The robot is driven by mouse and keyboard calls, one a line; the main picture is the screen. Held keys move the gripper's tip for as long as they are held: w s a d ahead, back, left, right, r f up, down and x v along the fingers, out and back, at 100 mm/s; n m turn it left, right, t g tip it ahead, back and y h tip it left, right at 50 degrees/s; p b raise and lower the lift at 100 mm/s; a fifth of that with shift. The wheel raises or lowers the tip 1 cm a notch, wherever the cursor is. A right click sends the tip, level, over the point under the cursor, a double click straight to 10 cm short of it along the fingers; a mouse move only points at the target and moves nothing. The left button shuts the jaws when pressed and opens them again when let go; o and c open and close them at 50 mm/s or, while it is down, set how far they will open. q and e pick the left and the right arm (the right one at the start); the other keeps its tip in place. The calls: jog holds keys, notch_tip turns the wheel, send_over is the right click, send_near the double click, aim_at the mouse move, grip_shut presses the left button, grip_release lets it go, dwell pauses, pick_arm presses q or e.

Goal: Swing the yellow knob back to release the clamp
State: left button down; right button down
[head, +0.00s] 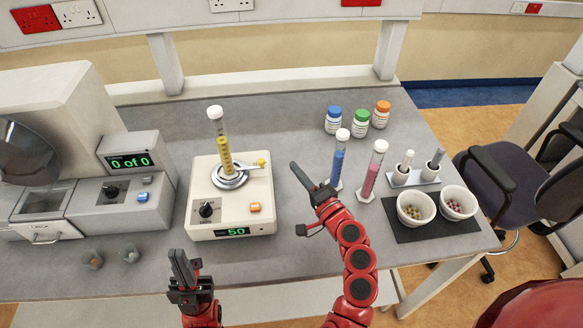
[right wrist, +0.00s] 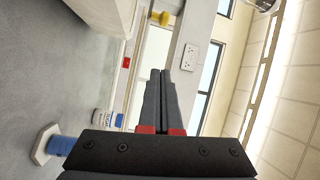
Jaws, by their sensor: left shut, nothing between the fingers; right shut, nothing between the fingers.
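The yellow knob (head: 262,162) sits at the end of a metal arm on the right of the clamp (head: 230,175), on top of a cream tapping machine (head: 232,222). A tall tube with yellow tablets (head: 224,150) stands upright in the clamp's ring.
Cylinders with blue (head: 338,165) and pink contents (head: 372,178) stand close right of my right gripper. Capped jars (head: 361,123) stand behind them. Mortars (head: 415,209) sit on a dark mat at the right. A grey counting machine (head: 120,190) stands left. Bench behind the cream machine is clear.

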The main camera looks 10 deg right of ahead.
aim_at(263, 163)
jog(key=w+a+p, duration=0.4)
jog(key=a, duration=0.2)
jog(key=shift+w+a, duration=0.15)
jog(key=shift+w, duration=0.05)
jog(key=shift+f, duration=0.1)
jog(key=shift+s+m+t+h+b, duration=0.55)
jog(key=shift+m+h, duration=0.15)
jog(key=shift+h, duration=0.3)
jog(key=shift+s+a+b, duration=0.25)
jog(key=shift+s+b, duration=0.3)
jog(key=shift+s+a+b, duration=0.25)
jog(key=shift+s+b, duration=0.25)
dwell(0.5)
jog(key=shift+s+a, duration=0.15)
jog(key=shift+a, duration=0.05)
dwell(0.4)
jog(key=shift+d, duration=0.2)
